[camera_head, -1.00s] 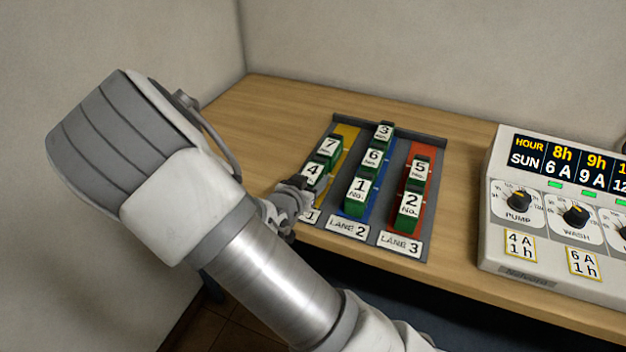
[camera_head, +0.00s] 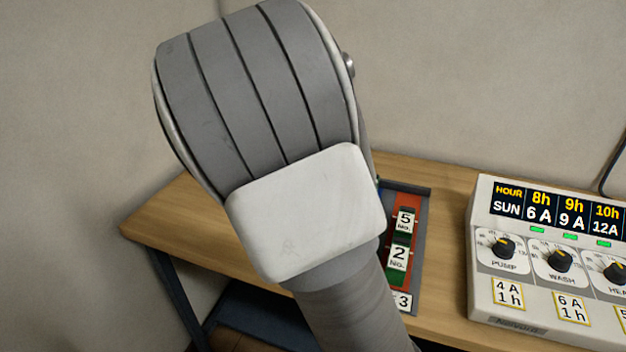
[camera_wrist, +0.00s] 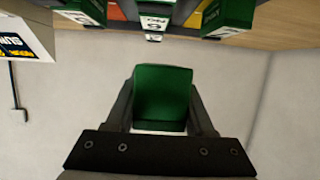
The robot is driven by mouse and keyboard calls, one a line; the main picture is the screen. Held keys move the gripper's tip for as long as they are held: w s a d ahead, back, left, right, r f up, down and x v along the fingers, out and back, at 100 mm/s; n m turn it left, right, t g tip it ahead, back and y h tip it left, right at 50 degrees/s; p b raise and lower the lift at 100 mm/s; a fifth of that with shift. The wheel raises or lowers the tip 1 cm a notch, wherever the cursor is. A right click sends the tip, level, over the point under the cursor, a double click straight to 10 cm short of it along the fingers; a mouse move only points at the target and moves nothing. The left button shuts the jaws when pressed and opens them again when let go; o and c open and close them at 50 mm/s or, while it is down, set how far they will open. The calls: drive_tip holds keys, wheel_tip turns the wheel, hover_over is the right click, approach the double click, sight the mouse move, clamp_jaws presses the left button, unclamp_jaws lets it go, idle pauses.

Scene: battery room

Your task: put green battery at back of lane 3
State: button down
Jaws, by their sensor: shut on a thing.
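In the wrist view, my gripper (camera_wrist: 161,90) is shut on a green battery (camera_wrist: 162,98), held between its two dark fingers. No number shows on the held battery. In the head view, my own arm hides the gripper and the held battery. Lane 3 (camera_head: 411,197) is a red strip in a grey rack. It holds green battery 5 (camera_head: 405,222) and green battery 2 (camera_head: 398,257) in front of it. Bare red strip shows behind battery 5. Lanes 1 and 2 are hidden in the head view; batteries show upside down along the wrist view's top edge.
The rack stands on a wooden table (camera_head: 160,222). A control box (camera_head: 550,262) with dials and a display stands right of the rack. Walls stand behind and to the left. The table's left part looks clear.

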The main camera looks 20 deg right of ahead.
drive_tip(key=w+a+r+n+t+y+p, duration=0.2)
drive_tip(key=a+r, duration=0.4)
drive_tip(key=a, duration=0.4)
drive_tip(key=shift+n+y+p, duration=0.8)
drive_tip(key=shift+y+p, duration=0.2)
drive_tip(key=shift+r, duration=0.15)
drive_tip(key=d+f+m+h+b, duration=0.1)
drive_tip(key=d+f, duration=0.1)
drive_tip(key=d, duration=0.1)
drive_tip(key=s+d+f+m+g+h+b, duration=0.1)
drive_tip(key=d+f+b, duration=0.1)
drive_tip(key=d, duration=0.1)
drive_tip(key=s+d+f+m+g+h+b, duration=0.1)
drive_tip(key=d+f+h, duration=0.1)
drive_tip(key=d, duration=0.2)
drive_tip(key=shift+f+b, duration=0.2)
drive_tip(key=shift+b, duration=0.15)
drive_tip(key=shift+s+d+m, duration=0.15)
drive_tip(key=shift+d+m, duration=0.25)
drive_tip(key=shift+d, duration=0.1)
drive_tip(key=shift+a, duration=0.1)
